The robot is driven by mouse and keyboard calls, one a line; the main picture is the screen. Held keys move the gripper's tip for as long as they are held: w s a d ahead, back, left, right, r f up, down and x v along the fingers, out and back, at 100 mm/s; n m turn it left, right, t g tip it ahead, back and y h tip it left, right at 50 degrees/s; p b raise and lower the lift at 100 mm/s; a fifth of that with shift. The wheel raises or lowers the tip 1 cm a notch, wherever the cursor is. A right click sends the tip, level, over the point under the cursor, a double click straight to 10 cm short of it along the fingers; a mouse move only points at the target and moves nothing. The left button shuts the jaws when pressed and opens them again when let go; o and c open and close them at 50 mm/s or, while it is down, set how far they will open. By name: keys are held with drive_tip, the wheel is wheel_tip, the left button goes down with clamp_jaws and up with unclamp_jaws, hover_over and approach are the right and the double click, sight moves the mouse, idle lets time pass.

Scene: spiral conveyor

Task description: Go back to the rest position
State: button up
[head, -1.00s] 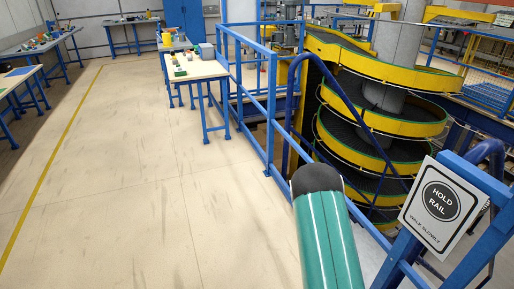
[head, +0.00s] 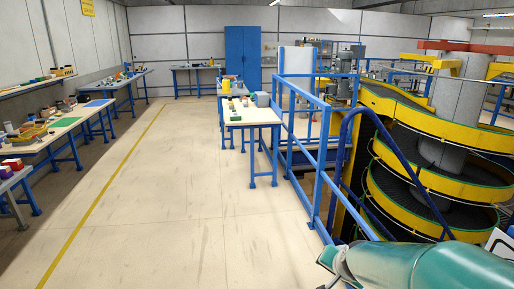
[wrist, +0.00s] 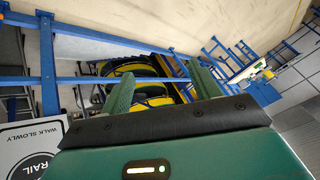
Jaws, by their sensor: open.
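My gripper (wrist: 160,88) shows in the wrist view with its two green fingers apart and nothing between them. Behind the fingers are blue railing and the yellow spiral conveyor. In the head view my green arm reaches in from the lower right corner, beside the railing; the gripper's fingertips cannot be made out clearly there.
The yellow spiral conveyor (head: 425,185) stands at right behind the blue railing (head: 318,200). A work table (head: 250,118) with small items stands ahead. More benches (head: 62,130) line the left wall. A blue cabinet (head: 242,55) is at the back. The pale floor between is clear.

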drive_tip(key=s+a+r+n+g, duration=0.1)
drive_tip(key=s+r, duration=0.4)
drive_tip(key=s, duration=0.5)
drive_tip(key=s+a+r+n, duration=0.3)
drive_tip(key=s+r+n, duration=0.3)
drive_tip(key=s, duration=0.4)
drive_tip(key=shift+s+a+r+g, duration=0.15)
drive_tip(key=shift+g, duration=0.25)
drive_tip(key=c, duration=0.5)
drive_tip(key=shift+c, duration=0.3)
drive_tip(key=shift+d, duration=0.2)
